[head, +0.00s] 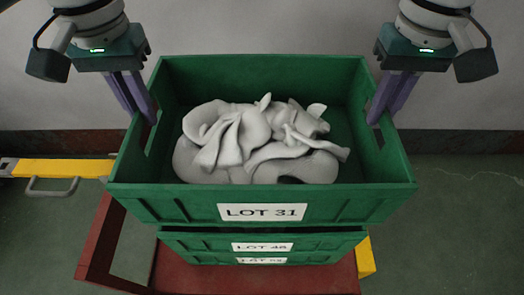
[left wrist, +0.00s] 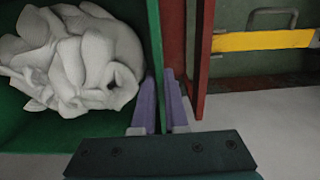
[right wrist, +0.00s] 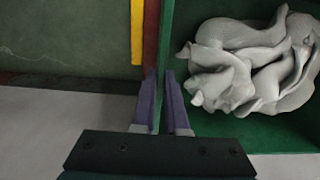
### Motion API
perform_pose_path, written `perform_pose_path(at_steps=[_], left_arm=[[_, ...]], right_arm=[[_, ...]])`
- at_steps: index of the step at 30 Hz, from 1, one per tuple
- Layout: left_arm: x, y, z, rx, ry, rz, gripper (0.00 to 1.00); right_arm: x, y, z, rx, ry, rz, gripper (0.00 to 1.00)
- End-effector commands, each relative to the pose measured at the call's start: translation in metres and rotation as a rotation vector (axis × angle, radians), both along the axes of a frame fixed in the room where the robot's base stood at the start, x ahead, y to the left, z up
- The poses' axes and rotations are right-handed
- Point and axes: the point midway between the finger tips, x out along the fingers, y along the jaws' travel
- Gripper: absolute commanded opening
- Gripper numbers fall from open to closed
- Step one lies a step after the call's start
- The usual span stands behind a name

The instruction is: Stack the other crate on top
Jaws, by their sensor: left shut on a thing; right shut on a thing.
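A green crate labelled LOT 31 (head: 262,212) fills the middle of the head view, with light grey socks (head: 255,145) piled inside. It is above a second green crate labelled LOT 48 (head: 320,243), and another labelled crate (head: 310,259) shows under that. A dark gap shows under the LOT 31 crate at the front; I cannot tell whether they touch. My left gripper (head: 147,112) is shut on the crate's left wall, one finger on each side in the left wrist view (left wrist: 160,105). My right gripper (head: 378,115) is shut on the right wall, also in the right wrist view (right wrist: 162,105).
A dark red platform (head: 250,278) lies under the stack. A yellow bar with a grey handle (head: 62,168) lies at the left, and a yellow piece (head: 365,257) shows at the lower right. The green floor (head: 465,225) at right is clear. A pale wall stands behind.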

Motion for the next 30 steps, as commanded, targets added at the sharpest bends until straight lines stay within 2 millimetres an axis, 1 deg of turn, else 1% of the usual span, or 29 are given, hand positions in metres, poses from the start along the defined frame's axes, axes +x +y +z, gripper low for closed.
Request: perform_pose_path(at_steps=[5, 11, 29, 30], left_arm=[[0.0, 0.002, -0.002, 0.004, -0.001, 0.001, 0.0], [0.001, 0.002, -0.01, 0.004, -0.002, 0.001, 0.0], [0.001, 0.002, -0.053, 0.004, -0.002, 0.001, 0.0], [0.0, 0.002, -0.049, 0.004, 0.0, 0.001, 0.15]], right_arm=[[0.001, -0.002, -0.002, -0.003, -0.001, -0.002, 0.0], [0.001, -0.002, -0.01, -0.004, -0.001, -0.002, 0.0], [0.0, -0.002, -0.053, -0.004, -0.001, -0.002, 0.0], [0.0, -0.002, -0.049, -0.004, 0.001, -0.002, 0.15]])
